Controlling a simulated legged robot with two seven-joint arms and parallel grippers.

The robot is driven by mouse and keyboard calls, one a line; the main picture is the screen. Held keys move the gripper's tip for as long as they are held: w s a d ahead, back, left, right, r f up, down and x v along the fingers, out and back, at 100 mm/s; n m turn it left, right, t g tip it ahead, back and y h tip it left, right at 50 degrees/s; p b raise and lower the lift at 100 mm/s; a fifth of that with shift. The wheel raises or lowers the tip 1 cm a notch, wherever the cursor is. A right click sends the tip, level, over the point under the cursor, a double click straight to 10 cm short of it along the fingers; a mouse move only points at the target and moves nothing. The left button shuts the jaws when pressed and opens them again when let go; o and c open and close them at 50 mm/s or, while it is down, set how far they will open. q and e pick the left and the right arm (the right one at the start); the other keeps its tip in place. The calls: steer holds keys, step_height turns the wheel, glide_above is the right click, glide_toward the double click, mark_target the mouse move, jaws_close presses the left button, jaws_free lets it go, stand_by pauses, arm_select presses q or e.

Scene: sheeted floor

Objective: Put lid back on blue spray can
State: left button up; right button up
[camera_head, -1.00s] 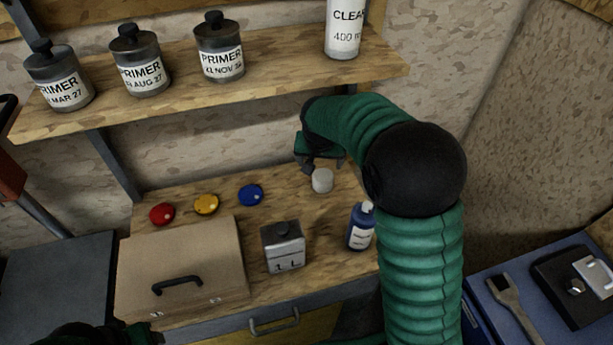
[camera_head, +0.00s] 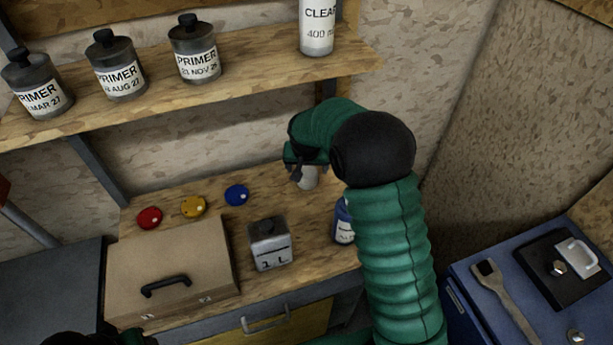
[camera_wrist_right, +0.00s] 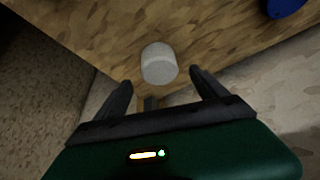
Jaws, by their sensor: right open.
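A whitish cylindrical lid (camera_head: 308,178) stands on the wooden bench near the wall. It also shows in the right wrist view (camera_wrist_right: 159,63), just beyond the fingertips. My right gripper (camera_head: 307,172) is over and around the lid in the head view; in the wrist view its fingers (camera_wrist_right: 160,82) are spread and do not visibly touch it. A small blue bottle or can (camera_head: 343,222) with a white label stands on the bench at the right, partly hidden by my right arm. My left arm shows only as a dark green piece at the lower left edge; its gripper's jaws cannot be made out.
Red (camera_head: 149,218), yellow (camera_head: 193,206) and blue (camera_head: 236,195) discs lie on the bench. A grey 1 L can (camera_head: 269,245) and a brown case (camera_head: 166,268) stand in front. The shelf (camera_head: 260,68) above holds primer cans and a CLEAR can (camera_head: 317,28).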

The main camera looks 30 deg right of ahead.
mark_target(308, 172)
steer(key=x, duration=0.5)
steer(key=shift+d+f, duration=0.1)
steer(key=shift+f, duration=0.15)
steer(key=shift+r, duration=0.1)
steer(key=c, duration=1.4)
